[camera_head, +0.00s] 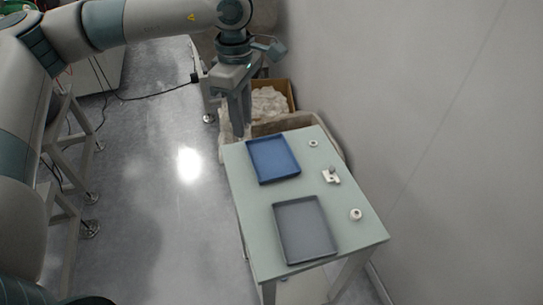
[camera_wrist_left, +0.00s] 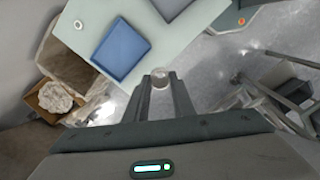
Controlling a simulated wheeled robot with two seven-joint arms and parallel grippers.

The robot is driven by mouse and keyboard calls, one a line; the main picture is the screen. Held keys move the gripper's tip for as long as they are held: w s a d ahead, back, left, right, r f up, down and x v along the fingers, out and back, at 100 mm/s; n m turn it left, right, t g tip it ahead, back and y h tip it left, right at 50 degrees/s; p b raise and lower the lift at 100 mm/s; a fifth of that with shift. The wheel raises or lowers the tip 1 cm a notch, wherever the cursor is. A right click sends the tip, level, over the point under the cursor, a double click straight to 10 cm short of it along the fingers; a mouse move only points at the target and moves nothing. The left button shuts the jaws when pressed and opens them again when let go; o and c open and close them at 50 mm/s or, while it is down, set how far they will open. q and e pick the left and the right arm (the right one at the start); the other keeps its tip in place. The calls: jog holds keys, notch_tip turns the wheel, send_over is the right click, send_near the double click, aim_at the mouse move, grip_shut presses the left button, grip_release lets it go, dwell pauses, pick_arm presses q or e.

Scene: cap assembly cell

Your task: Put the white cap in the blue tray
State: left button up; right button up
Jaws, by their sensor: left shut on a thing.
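The blue tray (camera_head: 293,169) lies empty at the far left part of the table, and it also shows in the left wrist view (camera_wrist_left: 121,52). My left gripper (camera_head: 239,130) points down beside the table's far left corner, left of the blue tray. In the left wrist view its fingers (camera_wrist_left: 160,82) are shut on a small pale round thing, which looks like the white cap (camera_wrist_left: 160,73). The held cap cannot be made out in the head view. My right gripper is not in view.
A grey tray (camera_head: 305,229) lies nearer on the pale green table (camera_head: 255,211). Small white ring-shaped parts (camera_head: 313,143) (camera_head: 356,213) and a white fitting (camera_head: 331,177) stand along the right side. Cardboard boxes (camera_head: 291,96) stand behind the table. A wall rises at the right.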

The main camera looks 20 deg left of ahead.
pick_arm(q)
jog(key=f+n, duration=0.1)
jog(key=n, duration=0.1)
jog(key=f+n, duration=0.1)
jog(key=n, duration=0.2)
jog(key=w+a+f+n, duration=0.1)
jog(key=n, duration=0.1)
jog(key=shift+f+n+b, duration=0.3)
jog(key=shift+b, duration=0.05)
notch_tip(320, 180, down, 6)
jog(key=w+a+n+b, duration=0.1)
jog(key=n, duration=1.2)
jog(key=shift+a, duration=0.25)
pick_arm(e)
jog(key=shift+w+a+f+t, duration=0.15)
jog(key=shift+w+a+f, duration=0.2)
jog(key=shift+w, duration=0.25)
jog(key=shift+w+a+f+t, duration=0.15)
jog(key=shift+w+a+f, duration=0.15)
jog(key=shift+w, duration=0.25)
pick_arm(q)
jog(key=shift+r, duration=0.1)
jog(key=shift+w, duration=0.1)
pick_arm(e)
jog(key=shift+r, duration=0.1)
